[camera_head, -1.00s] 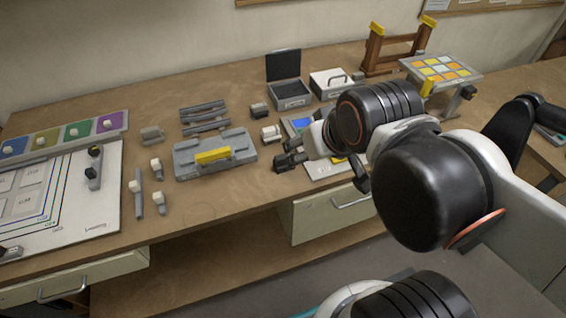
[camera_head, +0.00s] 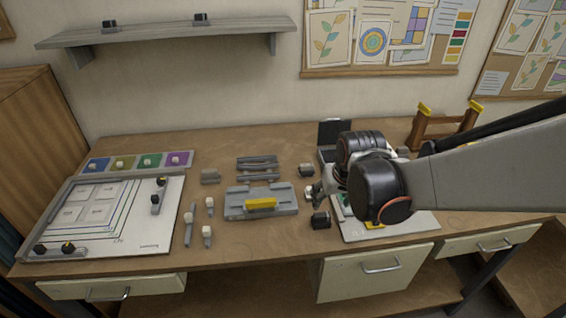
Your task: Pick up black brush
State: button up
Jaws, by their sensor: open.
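My gripper (camera_head: 326,187) is over the right half of the workbench, left of the dark wrist joints of my arm. Its fingers are small and partly hidden, but they are open. I see no grip on anything. A small black piece (camera_head: 321,219) stands near the bench's front edge, just below my gripper; I cannot tell whether it is the black brush. My arm hides part of the bench at right.
A grey tray with a yellow handle (camera_head: 243,212) lies at the middle. A white board (camera_head: 150,215) with framed panels fills the left. Coloured pads (camera_head: 122,163) line the back left. A wooden rack (camera_head: 417,132) stands at back right. Bare bench (camera_head: 225,150) shows behind the tools.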

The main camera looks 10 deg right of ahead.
aim_at(322, 215)
jog(key=b+x, duration=0.4)
jog(key=x, duration=1.2)
jog(key=shift+s+d+f, duration=0.1)
jog(key=shift+s+d, duration=0.05)
jog(key=shift+s, duration=0.05)
jog(key=c, duration=0.9)
notch_tip(322, 215, up, 20)
jog(key=p, duration=0.5)
